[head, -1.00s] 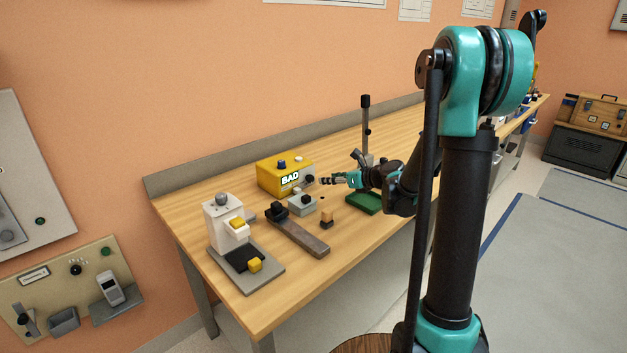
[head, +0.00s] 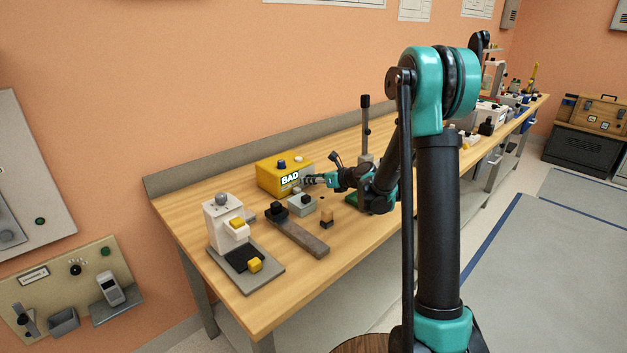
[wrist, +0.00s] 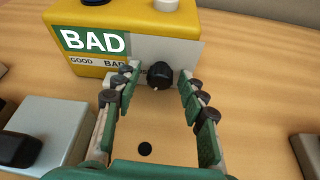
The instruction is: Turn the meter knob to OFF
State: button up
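The yellow meter box (head: 272,174) stands on the bench near the wall and shows a green BAD sign; it also fills the top of the wrist view (wrist: 98,42). Its black knob (wrist: 160,75) is on the front panel, with a small light mark low on its face. My gripper (wrist: 160,82) is open, with one finger on each side of the knob. I cannot tell whether the fingertips touch it. In the head view my gripper (head: 306,180) is in front of the box's right side and hides the knob. The knob's OFF marking is not readable.
A grey block with a black top (wrist: 55,135) stands left of my gripper. A white press (head: 222,222), a dark bar (head: 300,238) and a small wooden block (head: 327,218) are nearer the bench's left end. A black post (head: 365,125) rises behind my arm.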

grip_shut()
jog(key=shift+s+a+n+t+h, duration=0.15)
jog(key=shift+n+t+h, duration=0.35)
jog(key=shift+n, duration=0.5)
jog(key=shift+n+h, duration=0.3)
jog(key=shift+n, duration=0.2)
jog(key=shift+o, duration=1.1)
grip_release()
jog(key=v, duration=1.2)
jog(key=shift+s+f, duration=0.15)
jog(key=shift+f, duration=0.05)
